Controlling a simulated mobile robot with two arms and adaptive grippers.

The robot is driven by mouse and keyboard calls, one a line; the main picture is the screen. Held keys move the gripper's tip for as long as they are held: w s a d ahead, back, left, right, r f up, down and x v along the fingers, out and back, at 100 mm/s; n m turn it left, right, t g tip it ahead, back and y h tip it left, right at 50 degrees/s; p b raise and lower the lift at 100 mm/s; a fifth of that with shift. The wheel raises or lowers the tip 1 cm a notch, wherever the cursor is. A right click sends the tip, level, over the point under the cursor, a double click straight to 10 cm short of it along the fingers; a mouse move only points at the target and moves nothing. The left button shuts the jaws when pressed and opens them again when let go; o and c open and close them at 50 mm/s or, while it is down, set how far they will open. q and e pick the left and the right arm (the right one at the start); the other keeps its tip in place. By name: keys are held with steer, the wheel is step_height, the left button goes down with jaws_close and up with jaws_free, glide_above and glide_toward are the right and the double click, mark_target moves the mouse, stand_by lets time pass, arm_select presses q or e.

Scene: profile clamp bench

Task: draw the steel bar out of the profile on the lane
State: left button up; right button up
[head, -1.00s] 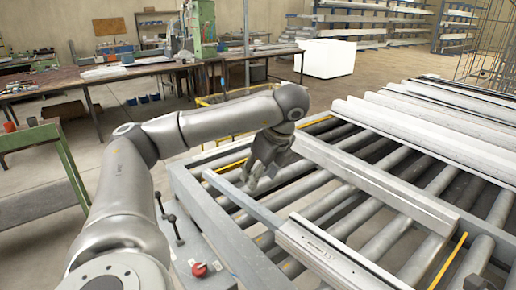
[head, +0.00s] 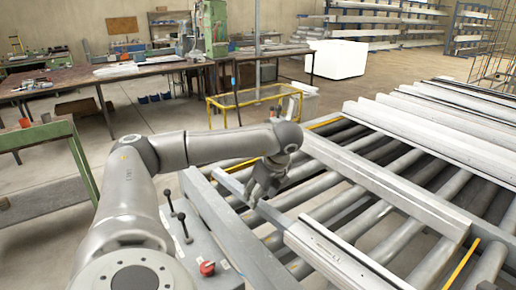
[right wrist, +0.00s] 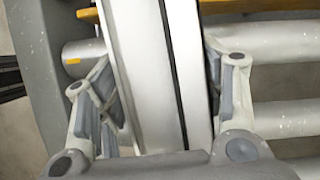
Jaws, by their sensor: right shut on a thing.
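The steel bar (head: 229,184) is a narrow grey bar that sticks out of the far left end of the pale profile (head: 335,262) on the roller lane. My left gripper (head: 255,198) is down at the bar, short of the profile's end. Its fingers overlap the bar, and I cannot tell whether they are closed on it. In the right wrist view the profile (right wrist: 143,70) runs between the fingers of my right gripper (right wrist: 157,95), which is shut on it. The profile has a dark slot along its length. The bar's part inside the profile is hidden.
A grey frame edge (head: 235,240) borders the lane, with a lever box and red knob (head: 207,268) beside it. A wide pale beam (head: 390,185) lies across the rollers to the right. More profiles (head: 440,125) lie behind it. A yellow-railed cart (head: 250,98) stands beyond.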

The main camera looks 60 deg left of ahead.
arm_select(q)
steer(key=shift+x, duration=1.35)
jaws_close()
